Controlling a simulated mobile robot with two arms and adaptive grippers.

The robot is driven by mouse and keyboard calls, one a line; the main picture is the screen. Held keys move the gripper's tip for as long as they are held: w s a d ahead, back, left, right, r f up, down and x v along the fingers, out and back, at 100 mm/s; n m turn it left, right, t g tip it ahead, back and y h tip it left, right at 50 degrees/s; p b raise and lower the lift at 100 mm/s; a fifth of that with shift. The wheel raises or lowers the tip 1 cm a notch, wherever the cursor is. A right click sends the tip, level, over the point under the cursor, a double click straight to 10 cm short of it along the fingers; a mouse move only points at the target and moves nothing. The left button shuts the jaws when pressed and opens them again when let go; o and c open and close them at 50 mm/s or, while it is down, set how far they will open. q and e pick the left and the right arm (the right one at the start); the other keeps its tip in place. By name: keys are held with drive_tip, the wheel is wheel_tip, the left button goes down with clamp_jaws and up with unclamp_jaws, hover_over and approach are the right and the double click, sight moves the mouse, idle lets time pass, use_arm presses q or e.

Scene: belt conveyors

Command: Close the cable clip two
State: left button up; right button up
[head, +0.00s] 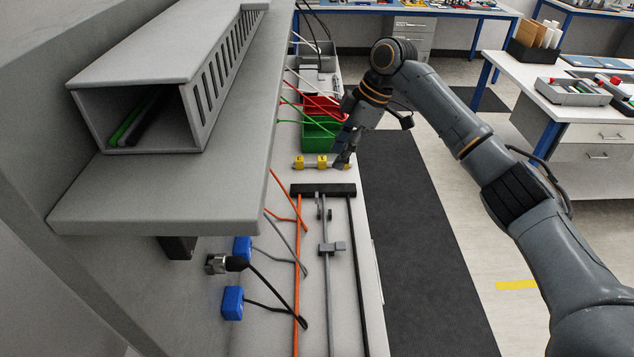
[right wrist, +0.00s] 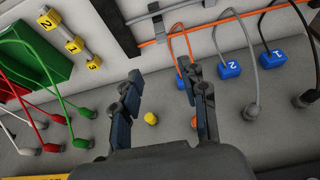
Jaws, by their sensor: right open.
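Small grey clip-like pieces sit on the long thin grey bar in the head view, one near the black end block (head: 316,212) and a larger one lower down (head: 332,248). A grey clip (right wrist: 157,20) also shows beside the orange cable (right wrist: 172,38) at the top of the right wrist view. I cannot tell which piece is cable clip two or whether it is closed. My right gripper (right wrist: 159,84) is open and empty, its fingers apart above the light panel, with the clip beyond its fingertips. In the head view it (head: 343,158) is by the yellow-tagged strip. My left gripper is not in view.
A strip with yellow numbered blocks (right wrist: 73,45) and a green bin (right wrist: 35,50) lie left in the wrist view. Blue blocks marked 2 (right wrist: 228,70) and 1 (right wrist: 271,58) are right. Several loose cables loop nearby. A grey shelf (head: 170,190) overhangs the bench.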

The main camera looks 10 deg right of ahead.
drive_tip(key=p, duration=0.1)
approach(317, 194)
drive_tip(key=f, duration=0.1)
drive_tip(key=p+x, duration=0.1)
drive_tip(key=x, duration=0.3)
drive_tip(key=shift+a+r, duration=0.15)
drive_tip(key=x, duration=0.3)
drive_tip(key=shift+p, duration=0.35)
drive_tip(key=shift+a+f, duration=0.15)
drive_tip(key=shift+f, duration=0.25)
drive_tip(key=shift+c, duration=0.9)
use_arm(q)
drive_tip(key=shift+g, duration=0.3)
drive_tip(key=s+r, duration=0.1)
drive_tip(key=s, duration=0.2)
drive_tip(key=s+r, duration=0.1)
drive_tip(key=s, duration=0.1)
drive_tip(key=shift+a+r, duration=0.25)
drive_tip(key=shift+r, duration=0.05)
use_arm(e)
clamp_jaws()
